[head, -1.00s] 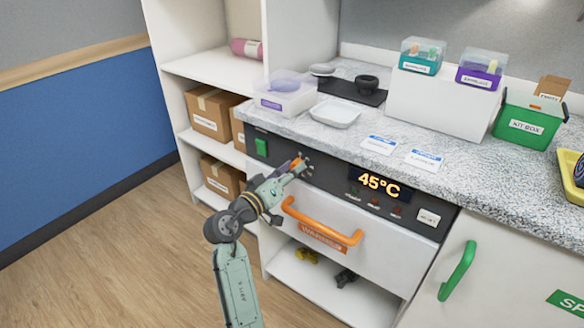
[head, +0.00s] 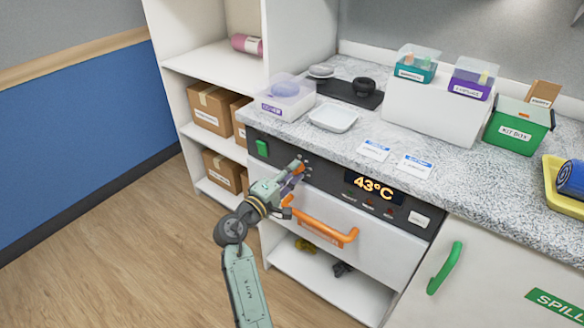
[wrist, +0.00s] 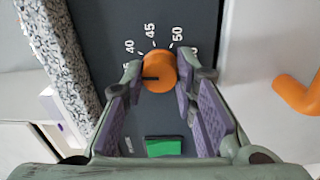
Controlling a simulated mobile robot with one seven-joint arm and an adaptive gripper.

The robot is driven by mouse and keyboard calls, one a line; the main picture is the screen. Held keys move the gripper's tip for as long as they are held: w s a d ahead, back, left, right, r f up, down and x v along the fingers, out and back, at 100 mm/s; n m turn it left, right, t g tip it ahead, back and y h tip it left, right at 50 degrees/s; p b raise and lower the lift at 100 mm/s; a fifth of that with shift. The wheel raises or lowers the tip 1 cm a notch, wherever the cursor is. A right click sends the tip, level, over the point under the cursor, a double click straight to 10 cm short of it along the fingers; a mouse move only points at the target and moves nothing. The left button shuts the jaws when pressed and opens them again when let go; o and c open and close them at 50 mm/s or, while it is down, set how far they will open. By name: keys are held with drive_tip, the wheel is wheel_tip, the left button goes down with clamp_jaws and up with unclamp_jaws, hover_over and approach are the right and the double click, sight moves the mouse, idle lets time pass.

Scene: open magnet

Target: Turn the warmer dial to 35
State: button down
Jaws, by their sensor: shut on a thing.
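My gripper (wrist: 163,79) is shut on the dial, one purple-padded finger on each side. In the head view, my gripper (head: 300,168) is at the panel's left part and mostly hides the dial. The warmer display (head: 373,187) reads 43°C in orange digits.
An orange drawer handle (head: 322,228) stands out below the panel, close to my gripper. A green switch (head: 262,148) sits left of the dial. The counter above holds a white tray (head: 333,118), a lidded clear box (head: 287,97) and white cards. The floor at left is clear.

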drive_tip(key=shift+n, duration=0.6)
drive_tip(key=c, duration=1.3)
unclamp_jaws()
drive_tip(key=v, duration=1.2)
drive_tip(key=shift+s+f, duration=0.1)
